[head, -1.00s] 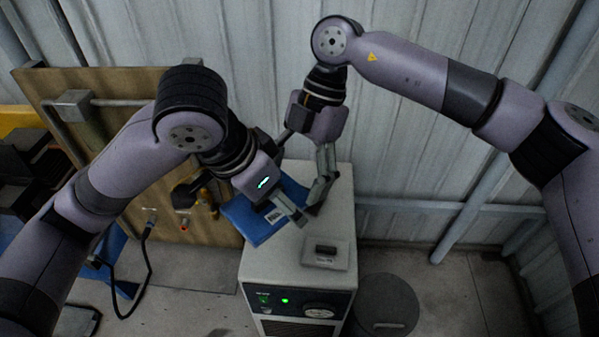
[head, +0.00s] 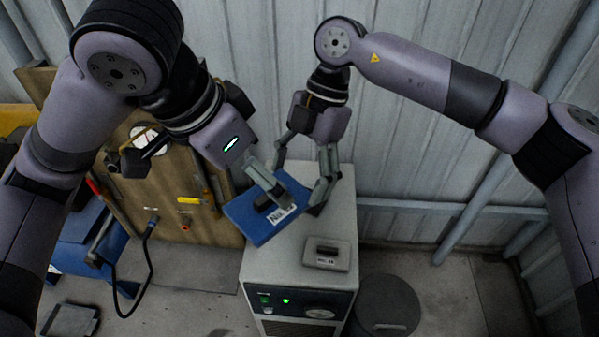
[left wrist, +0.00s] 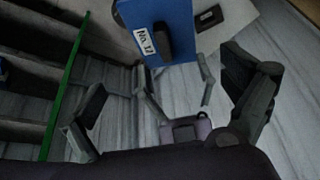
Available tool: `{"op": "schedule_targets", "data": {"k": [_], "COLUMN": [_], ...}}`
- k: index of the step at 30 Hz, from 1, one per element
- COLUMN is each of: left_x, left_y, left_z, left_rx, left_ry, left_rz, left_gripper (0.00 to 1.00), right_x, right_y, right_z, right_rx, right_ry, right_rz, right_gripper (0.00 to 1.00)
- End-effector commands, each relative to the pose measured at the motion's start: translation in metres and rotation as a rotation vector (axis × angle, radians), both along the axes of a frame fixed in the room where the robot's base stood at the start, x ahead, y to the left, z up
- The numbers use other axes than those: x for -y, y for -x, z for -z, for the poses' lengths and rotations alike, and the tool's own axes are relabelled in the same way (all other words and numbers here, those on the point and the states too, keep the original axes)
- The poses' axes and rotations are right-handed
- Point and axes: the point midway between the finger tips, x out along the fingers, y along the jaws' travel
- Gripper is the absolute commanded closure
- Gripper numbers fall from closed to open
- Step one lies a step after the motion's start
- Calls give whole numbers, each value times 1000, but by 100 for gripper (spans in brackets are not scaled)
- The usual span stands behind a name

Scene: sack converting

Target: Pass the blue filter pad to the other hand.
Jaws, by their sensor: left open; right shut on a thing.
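The blue filter pad (head: 250,225) is a flat blue piece with a white label and a dark raised handle. In the head view it is above the top of the pale cabinet. My right gripper (head: 303,183) is shut on its far edge; the left wrist view shows the right fingers against the pad (left wrist: 176,14). My left gripper (head: 264,186) is in front of the pad in the head view and partly covers it. In the left wrist view its fingers (left wrist: 165,80) are wide apart with nothing held between them, and the pad is beyond them.
The pale cabinet (head: 335,225) has a small grey labelled block (head: 327,253) on top. A round dark bin (head: 386,305) stands at its right. A wooden board (head: 165,200) with fittings and a hose is at left. A corrugated wall (head: 420,150) closes the back.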

Motion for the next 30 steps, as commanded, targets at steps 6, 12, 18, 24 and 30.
{"op": "schedule_targets", "data": {"k": [6, 12, 18, 24, 30], "left_x": [-8, -7, -11, -45, -78], "left_y": [8, 1, -52, -127, -165], "left_z": [-27, -27, 1, 68, 164], "left_rx": [2, -28, -60, 15, 28], "left_ry": [-1, 54, 281, 442, 439], "left_rz": [0, 23, 97, 57, -53], "left_gripper": [3, 3, 3, 3, 3], "right_x": [0, 0, 0, 0, 0], "right_y": [0, 0, 0, 0, 0], "right_z": [0, 0, 0, 0, 0], "right_rx": [0, 0, 0, 0, 0], "right_ry": [0, 0, 0, 0, 0], "right_rz": [0, 0, 0, 0, 0], "right_gripper": [52, 52, 52, 52, 52]}}
